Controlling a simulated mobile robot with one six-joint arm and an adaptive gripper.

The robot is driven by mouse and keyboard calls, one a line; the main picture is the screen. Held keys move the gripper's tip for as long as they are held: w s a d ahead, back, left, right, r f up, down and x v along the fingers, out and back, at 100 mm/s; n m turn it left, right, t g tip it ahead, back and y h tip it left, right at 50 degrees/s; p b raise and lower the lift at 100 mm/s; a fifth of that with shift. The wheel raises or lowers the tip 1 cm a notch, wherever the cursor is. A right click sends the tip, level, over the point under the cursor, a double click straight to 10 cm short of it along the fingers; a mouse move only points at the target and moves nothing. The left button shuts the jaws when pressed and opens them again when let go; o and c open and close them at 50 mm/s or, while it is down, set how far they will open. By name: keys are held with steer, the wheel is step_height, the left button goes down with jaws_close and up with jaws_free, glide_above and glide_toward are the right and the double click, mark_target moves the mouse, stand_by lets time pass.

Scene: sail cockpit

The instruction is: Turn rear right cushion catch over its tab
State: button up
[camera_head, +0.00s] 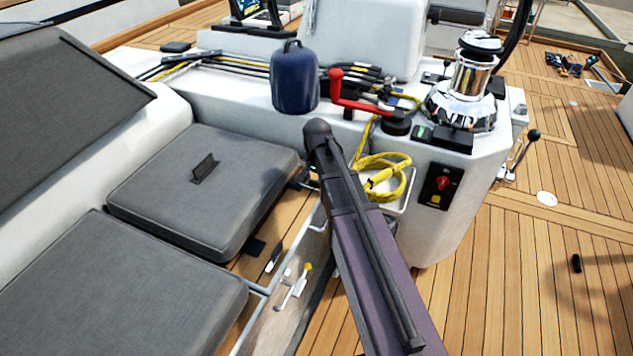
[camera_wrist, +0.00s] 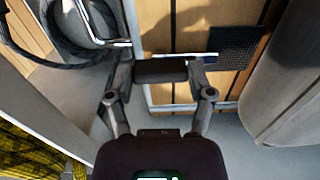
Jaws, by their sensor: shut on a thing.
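In the wrist view, my gripper (camera_wrist: 161,70) is closed around a dark, block-like piece (camera_wrist: 160,71), which appears to be the catch's handle. A black textured tab (camera_wrist: 236,46) lies to the right, at the end of a thin pale bar (camera_wrist: 190,56). The grey cushion (camera_wrist: 290,85) is at the right edge. The catch handle looks apart from the tab. In the head view, the far grey seat cushion (camera_head: 205,215) lies left of my arm. My arm hides most of the gripper and the catch there.
A nearer cushion (camera_head: 120,295) lies at lower left. A yellow rope coil (camera_head: 400,180), blue canister (camera_head: 295,80), red handle (camera_head: 350,103) and chrome winch (camera_head: 470,80) crowd around my arm.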

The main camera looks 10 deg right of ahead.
steer(key=o, duration=1.1)
steer(key=shift+n, duration=0.6)
